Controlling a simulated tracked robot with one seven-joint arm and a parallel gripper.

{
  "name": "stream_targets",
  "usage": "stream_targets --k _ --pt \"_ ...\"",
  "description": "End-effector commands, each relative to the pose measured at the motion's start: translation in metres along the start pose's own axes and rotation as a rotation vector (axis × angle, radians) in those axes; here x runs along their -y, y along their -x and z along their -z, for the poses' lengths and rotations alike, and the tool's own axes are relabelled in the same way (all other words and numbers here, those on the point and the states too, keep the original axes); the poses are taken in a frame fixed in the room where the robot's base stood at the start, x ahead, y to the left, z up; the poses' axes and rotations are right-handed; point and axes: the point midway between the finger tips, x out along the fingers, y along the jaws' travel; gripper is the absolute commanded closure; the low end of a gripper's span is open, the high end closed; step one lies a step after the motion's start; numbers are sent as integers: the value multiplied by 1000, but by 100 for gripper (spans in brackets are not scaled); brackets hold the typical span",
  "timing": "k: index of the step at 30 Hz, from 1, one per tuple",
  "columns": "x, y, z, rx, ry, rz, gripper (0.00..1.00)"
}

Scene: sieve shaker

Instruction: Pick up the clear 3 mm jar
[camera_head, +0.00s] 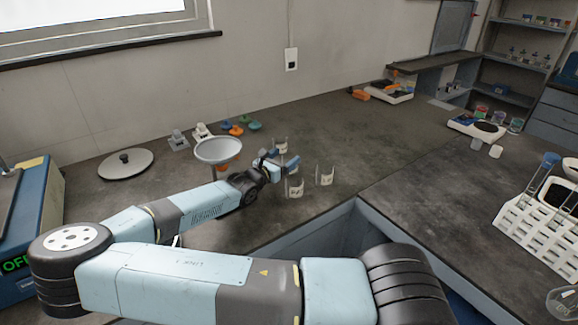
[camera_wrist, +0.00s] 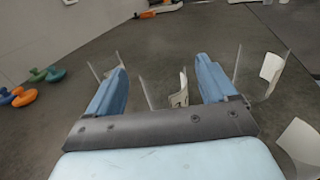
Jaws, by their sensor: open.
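Several clear jars with pale labels stand on the dark bench; the label text is too small to tell which is the 3 mm one. In the wrist view, one clear jar (camera_wrist: 180,97) stands between the blue fingers of my open gripper (camera_wrist: 162,80), apparently not gripped. Another jar (camera_wrist: 262,72) stands right of the right finger, one (camera_wrist: 300,145) is cut off at lower right, and one is partly hidden behind the left finger. In the head view, my gripper (camera_head: 283,163) is low among the jars, with one jar (camera_head: 281,144) behind it, one (camera_head: 294,188) in front and one (camera_head: 326,176) to its right.
A white sieve pan or funnel (camera_head: 218,150) stands left of my gripper, with coloured weights (camera_head: 237,129) behind it. A round lid (camera_head: 125,163) lies farther left. A white rack (camera_head: 535,220) and a balance (camera_head: 476,126) are at right.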

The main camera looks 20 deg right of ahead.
Motion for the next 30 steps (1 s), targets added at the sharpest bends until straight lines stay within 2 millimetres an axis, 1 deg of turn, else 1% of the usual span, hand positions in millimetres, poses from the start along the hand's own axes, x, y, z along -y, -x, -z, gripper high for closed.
stream_targets --k 3,10,15,22,30 --pt "2 -14 3 3 3 2 15" --pt "2 -37 4 2 2 1 15" --pt "2 -44 4 0 1 0 15" --pt "2 -44 4 0 1 1 15" --pt "2 -44 4 0 1 1 41"
